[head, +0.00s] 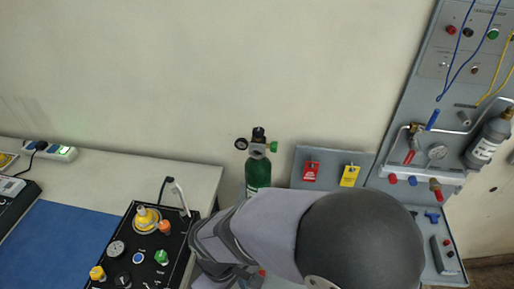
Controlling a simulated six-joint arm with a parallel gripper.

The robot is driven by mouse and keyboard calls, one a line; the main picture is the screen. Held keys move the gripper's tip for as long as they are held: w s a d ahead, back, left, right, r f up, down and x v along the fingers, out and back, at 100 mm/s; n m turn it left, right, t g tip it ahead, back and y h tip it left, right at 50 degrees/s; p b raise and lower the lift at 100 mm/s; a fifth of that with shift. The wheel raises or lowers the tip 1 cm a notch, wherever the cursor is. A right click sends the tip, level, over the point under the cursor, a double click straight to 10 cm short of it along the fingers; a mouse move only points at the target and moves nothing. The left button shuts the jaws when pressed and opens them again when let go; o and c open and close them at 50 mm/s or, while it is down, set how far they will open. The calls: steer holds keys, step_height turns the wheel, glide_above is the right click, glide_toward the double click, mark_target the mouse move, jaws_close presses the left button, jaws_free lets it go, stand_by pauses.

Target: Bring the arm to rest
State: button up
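My arm fills the lower middle and lower right of the head view, with a dark rounded joint closest to the camera. My gripper is not visible; it is hidden behind the arm or lies outside the picture. The arm overlaps the right edge of the black control box (120,237) and hides the lower part of a green oxygen cylinder (258,172).
A white table (190,180) with a blue mat (50,245) is on the left. A power strip (60,152) lies at its back.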

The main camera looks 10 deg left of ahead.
steer(key=w+d+r+m, duration=0.1)
steer(key=d+m, duration=0.3)
steer(key=d, duration=0.4)
steer(key=w+d+r+m, duration=0.2)
steer(key=w+d+m, duration=0.2)
steer(key=d, duration=0.4)
steer(key=w+d+r+m+y, duration=0.1)
steer(key=d+m, duration=0.3)
steer(key=d, duration=0.5)
steer(key=shift+w+r+t, duration=0.3)
steer(key=shift+w+r, duration=0.05)
steer(key=shift+w, duration=0.5)
steer(key=shift+a, duration=0.1)
steer(key=shift+c, duration=0.4)
